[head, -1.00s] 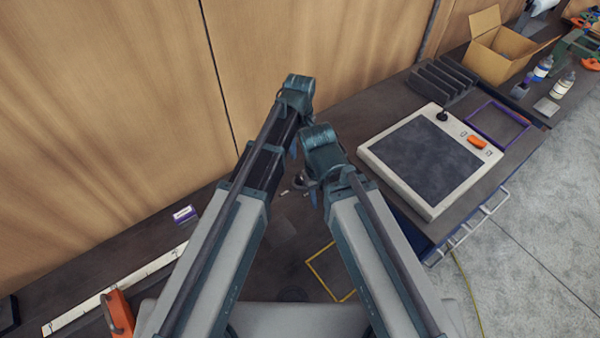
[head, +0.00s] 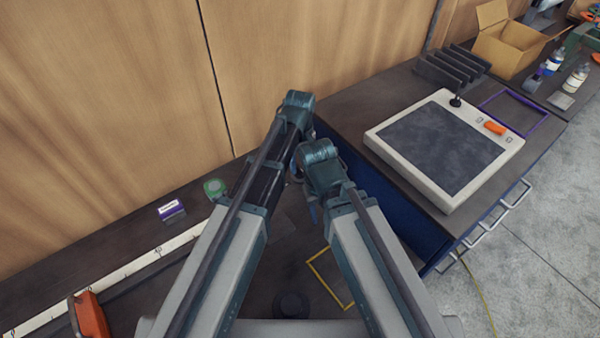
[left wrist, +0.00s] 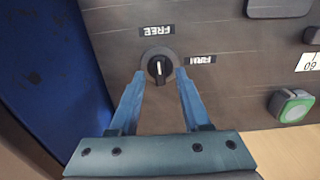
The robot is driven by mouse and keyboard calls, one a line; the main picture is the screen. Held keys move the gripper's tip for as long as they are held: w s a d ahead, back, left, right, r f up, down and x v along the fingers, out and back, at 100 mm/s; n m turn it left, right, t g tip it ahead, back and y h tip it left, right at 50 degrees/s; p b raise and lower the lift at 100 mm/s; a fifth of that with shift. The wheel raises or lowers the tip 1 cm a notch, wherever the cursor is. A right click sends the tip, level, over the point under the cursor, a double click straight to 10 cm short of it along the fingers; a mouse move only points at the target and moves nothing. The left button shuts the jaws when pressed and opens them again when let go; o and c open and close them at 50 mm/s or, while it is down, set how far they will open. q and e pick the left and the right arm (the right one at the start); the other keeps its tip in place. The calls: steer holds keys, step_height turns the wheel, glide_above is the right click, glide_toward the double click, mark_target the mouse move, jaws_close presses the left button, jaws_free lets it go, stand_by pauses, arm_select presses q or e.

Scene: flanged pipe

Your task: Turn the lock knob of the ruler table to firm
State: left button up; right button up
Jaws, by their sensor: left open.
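The lock knob (left wrist: 158,68) is a round black dial with a white pointer line, seen in the left wrist view. Its line runs upright in the picture, towards the upside-down FREE label (left wrist: 156,31). The FIRM label (left wrist: 200,60) is to the right of the knob. My left gripper (left wrist: 160,75) is open, its blue fingertips on either side of the knob's lower part; contact cannot be told. In the head view the arms hide the knob. The white ruler strip (head: 125,272) lies at the lower left. My right gripper cannot be made out behind its arm.
An orange block (head: 91,316) sits by the ruler. A green-and-white item (head: 215,187) and a small purple-white box (head: 171,209) are near the wall. A blue cabinet (head: 425,238) bears a grey-topped panel (head: 436,148). A yellow frame (head: 328,278) lies on the dark surface.

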arm_select(q)
steer(key=shift+f, duration=0.55)
arm_select(e)
steer(key=shift+f, duration=0.5)
arm_select(q)
steer(key=shift+r, duration=0.1)
steer(key=shift+c, duration=0.3)
jaws_close()
